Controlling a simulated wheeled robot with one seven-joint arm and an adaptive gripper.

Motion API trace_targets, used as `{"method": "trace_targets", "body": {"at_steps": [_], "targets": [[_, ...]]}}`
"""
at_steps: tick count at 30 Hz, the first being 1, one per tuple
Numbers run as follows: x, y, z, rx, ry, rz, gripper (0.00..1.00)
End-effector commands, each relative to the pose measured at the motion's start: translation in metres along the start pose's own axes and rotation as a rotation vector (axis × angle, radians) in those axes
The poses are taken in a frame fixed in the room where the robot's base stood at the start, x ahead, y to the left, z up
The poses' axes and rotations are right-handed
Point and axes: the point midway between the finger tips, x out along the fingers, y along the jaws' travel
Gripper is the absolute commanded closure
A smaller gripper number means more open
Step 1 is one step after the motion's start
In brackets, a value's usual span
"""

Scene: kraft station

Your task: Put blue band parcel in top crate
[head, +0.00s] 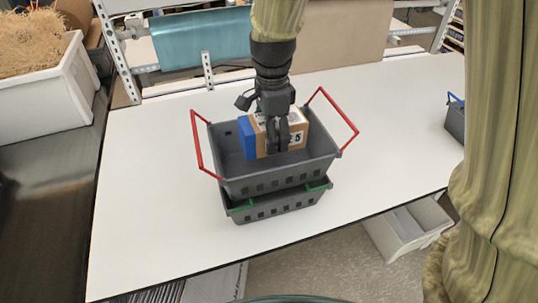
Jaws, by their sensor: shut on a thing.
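The parcel (259,139) is a brown box with a blue end and white labels with dark print. My gripper (277,148) points down and is shut on it, with its fingers covering part of the labelled side. The parcel is over or inside the top crate (234,183), a grey basket with red handles; I cannot tell whether it touches the crate floor. The top crate is stacked on a lower grey crate (270,210) with green handles.
The stack stands on a white table (140,220) with free room around it. A grey basket with a blue handle (455,118) is at the right edge. A white bin of straw (45,110) is at the left. A metal rack (120,55) stands behind.

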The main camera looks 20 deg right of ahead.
Motion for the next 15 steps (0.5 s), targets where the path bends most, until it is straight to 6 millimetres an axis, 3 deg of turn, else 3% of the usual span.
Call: {"method": "trace_targets", "body": {"at_steps": [6,15], "targets": [[0.028,-0.001,0.002,-0.003,-0.001,0.002,0.70],[0.044,-0.001,0.001,-0.003,0.000,0.000,0.70]]}}
